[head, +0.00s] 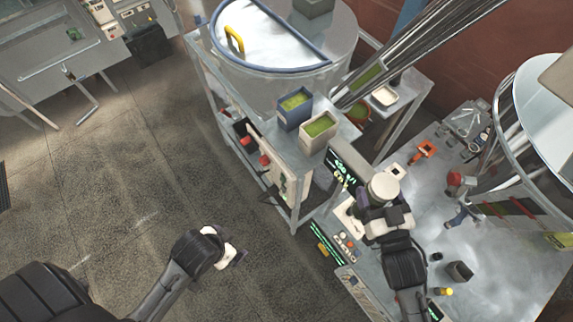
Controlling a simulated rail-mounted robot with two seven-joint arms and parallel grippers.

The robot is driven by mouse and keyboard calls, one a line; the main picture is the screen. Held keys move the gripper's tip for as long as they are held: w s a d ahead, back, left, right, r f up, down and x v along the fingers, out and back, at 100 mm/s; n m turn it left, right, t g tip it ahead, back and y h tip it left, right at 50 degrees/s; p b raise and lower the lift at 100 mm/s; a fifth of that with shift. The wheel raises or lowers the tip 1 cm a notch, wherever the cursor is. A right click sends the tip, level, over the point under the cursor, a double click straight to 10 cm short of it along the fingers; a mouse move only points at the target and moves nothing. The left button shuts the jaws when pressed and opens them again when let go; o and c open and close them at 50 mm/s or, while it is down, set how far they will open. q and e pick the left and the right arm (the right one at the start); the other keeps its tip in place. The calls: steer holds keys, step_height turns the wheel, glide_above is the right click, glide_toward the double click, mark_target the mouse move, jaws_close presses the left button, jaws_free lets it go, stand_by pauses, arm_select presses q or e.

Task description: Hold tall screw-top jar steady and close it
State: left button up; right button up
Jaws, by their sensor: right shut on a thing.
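A pale round-topped jar (383,187) stands at the near edge of the metal bench, seen from above. My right gripper (379,200) is shut on it from the near side, and its hand hides the jar's lower part. I cannot tell whether the pale round top is a lid or part of the jar. My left gripper (235,247) is well to the left of the jar, over the floor. Its fingers look apart, with nothing between them.
Two open bins with green contents, one blue (295,108) and one beige (318,132), sit on the filler frame. A grey cup (459,272), a yellow-topped item (444,291) and an orange tool (427,149) lie on the bench. The floor at left is clear.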

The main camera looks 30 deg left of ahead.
stand_by(0.7)
step_height(320, 180, down, 18)
steer(key=s+d+b, duration=0.2)
steer(key=b, duration=1.3)
steer(key=w+d+f+m+t+h+b, duration=0.1)
steer(key=d+f+h+b, duration=0.1)
steer(key=d+f+b, duration=0.5)
steer(key=w+d+f+m+t+h+b, duration=0.1)
steer(key=d+f+m+b, duration=0.15)
steer(key=f+b, duration=0.85)
steer(key=w+d+f+m+t+h+b, duration=0.1)
steer(key=d+f+h+b, duration=0.2)
steer(key=d+f+b, duration=0.5)
steer(key=w+d+f+m+t+h+b, duration=0.1)
steer(key=w+d+f+m+h+b, duration=0.15)
steer(key=d+b, duration=0.6)
steer(key=d+r+h+p, duration=0.2)
steer(key=d+r, duration=0.2)
steer(key=d, duration=0.5)
steer(key=shift+s+d+m+p, duration=0.25)
steer(key=shift+s+m+p, duration=0.05)
steer(key=shift+s, duration=0.1)
steer(key=shift+r+h, duration=0.1)
steer(key=shift+h, duration=0.15)
